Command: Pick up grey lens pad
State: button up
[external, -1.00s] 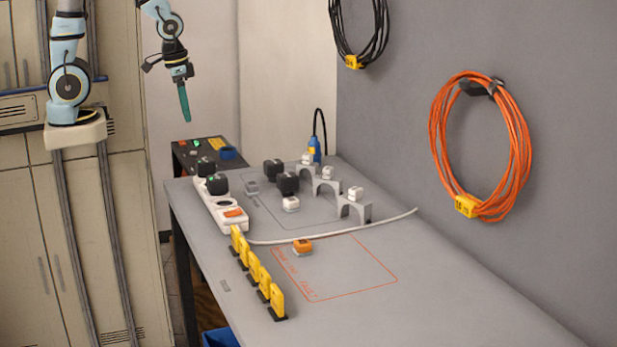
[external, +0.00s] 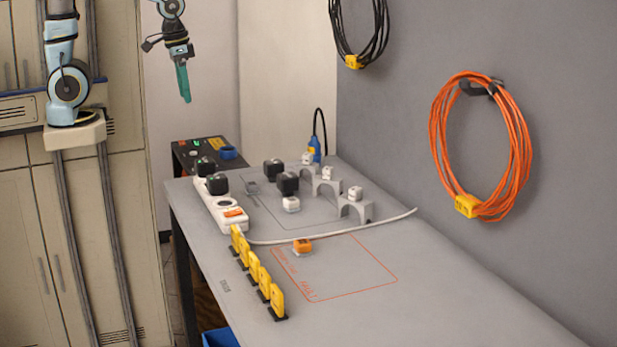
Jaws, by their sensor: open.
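A small grey piece (external: 252,188) lies on the grey table in the external view, left of the black blocks. It is too small to tell for sure whether it is the grey lens pad. My gripper (external: 185,96), with teal fingers, hangs pointing down in the air at the upper left, well above and behind the table. It is apart from everything on the table. It holds nothing that I can see. Its fingers overlap from this side, so the gap between them is hidden.
A white power strip (external: 222,215) with black plugs and a row of yellow markers (external: 258,275) line the left edge. Black blocks (external: 288,184), grey arches (external: 355,211) with white blocks, a white cable (external: 340,236) and an orange block (external: 302,246) share the table. The front right is clear.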

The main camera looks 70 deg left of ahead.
jog(key=w+a+n+g+h+b, duration=0.1)
jog(key=w+a+n+h+b, duration=0.1)
jog(key=w+n+h+b, duration=0.55)
jog(key=w+a+n+h+b, duration=0.2)
jog(key=w+n+h+b, duration=0.2)
jog(key=w+n+b, duration=0.55)
jog(key=n+p, duration=0.1)
jog(key=p, duration=0.1)
send_near(249, 183)
jog(key=p+x, duration=0.1)
jog(key=x, duration=0.3)
jog(key=shift+s+d+f, duration=0.15)
jog(key=shift+d, duration=0.05)
jog(key=shift+p+x, duration=1.05)
jog(key=shift+x, duration=2)
jog(key=shift+a, duration=0.1)
grip_shut()
